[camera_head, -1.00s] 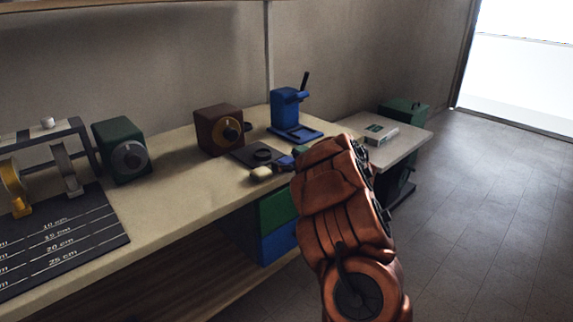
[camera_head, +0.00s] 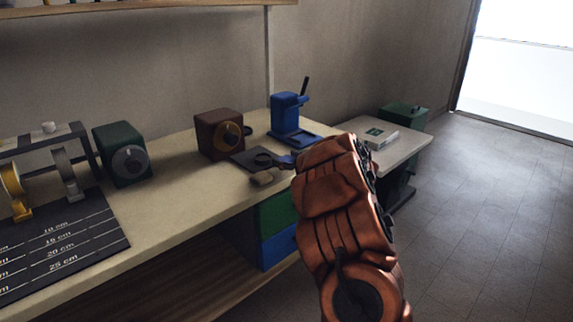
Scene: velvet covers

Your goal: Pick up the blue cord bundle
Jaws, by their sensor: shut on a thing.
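My copper-coloured arm reaches in from the lower right to the right end of the bench. My gripper (camera_head: 290,161) is mostly hidden behind the arm's end; only small dark and blue bits show at its left edge, low over the bench by the dark plate. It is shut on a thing. A small blue patch there fits the blue cord bundle (camera_head: 286,159), but its shape is largely hidden and I cannot see the fingertips' contact.
The bench (camera_head: 190,190) holds a green dial box (camera_head: 122,152), a brown dial box (camera_head: 219,134), a blue stand (camera_head: 289,122) and a black ruled mat (camera_head: 60,250). A lower side table (camera_head: 408,147) carries a flat box (camera_head: 380,137). Floor at right is clear.

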